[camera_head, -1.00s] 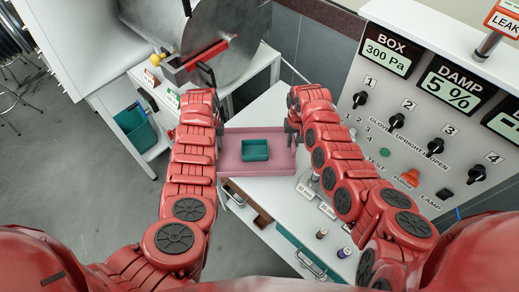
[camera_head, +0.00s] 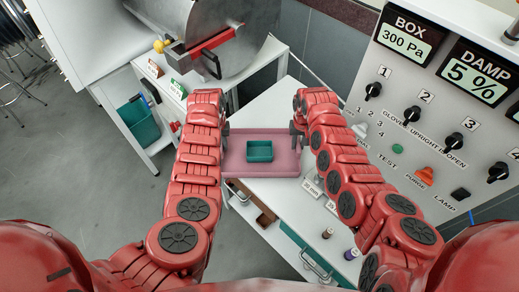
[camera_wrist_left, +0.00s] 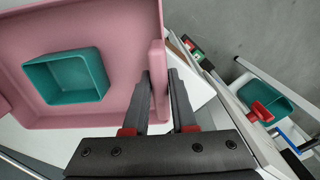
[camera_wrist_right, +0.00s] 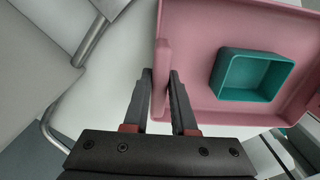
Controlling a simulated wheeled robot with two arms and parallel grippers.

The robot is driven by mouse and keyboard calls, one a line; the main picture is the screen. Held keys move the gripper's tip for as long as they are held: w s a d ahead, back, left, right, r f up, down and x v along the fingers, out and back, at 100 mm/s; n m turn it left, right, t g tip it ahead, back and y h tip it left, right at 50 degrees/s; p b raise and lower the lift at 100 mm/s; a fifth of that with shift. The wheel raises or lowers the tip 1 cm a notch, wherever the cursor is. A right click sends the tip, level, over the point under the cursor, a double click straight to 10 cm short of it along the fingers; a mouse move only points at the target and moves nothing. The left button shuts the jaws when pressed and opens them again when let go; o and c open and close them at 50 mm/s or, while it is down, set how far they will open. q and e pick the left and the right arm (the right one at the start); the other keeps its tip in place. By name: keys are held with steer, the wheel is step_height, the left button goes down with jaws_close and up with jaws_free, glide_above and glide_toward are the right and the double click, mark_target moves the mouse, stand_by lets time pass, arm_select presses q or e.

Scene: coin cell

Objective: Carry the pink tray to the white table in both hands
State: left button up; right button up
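The pink tray (camera_head: 285,168) is held level between my two hands, with a small open teal box (camera_head: 260,151) standing in it. My left gripper (camera_head: 226,132) is shut on the tray's left end wall; the left wrist view shows the pink wall (camera_wrist_left: 158,75) between its fingers. My right gripper (camera_head: 297,130) is shut on the right end wall (camera_wrist_right: 162,75). A white table (camera_head: 280,105) with drawers lies behind and under the tray. I cannot tell whether the tray touches it.
A control panel (camera_head: 400,110) with knobs stands close on the right. Grey floor (camera_head: 60,170) is clear at the left.

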arm_select(q)
steer(key=o, duration=0.4)
steer(key=shift+r, duration=0.15)
steer(key=shift+c, duration=0.2)
arm_select(e)
steer(key=o, duration=0.4)
steer(key=shift+r, duration=0.15)
steer(key=shift+c, duration=0.2)
arm_select(q)
steer(key=shift+r, duration=0.1)
steer(key=shift+r, duration=0.25)
step_height(320, 180, up, 11)
steer(key=shift+r, duration=0.15)
arm_select(e)
step_height(320, 180, up, 12)
arm_select(q)
steer(key=shift+s, duration=0.1)
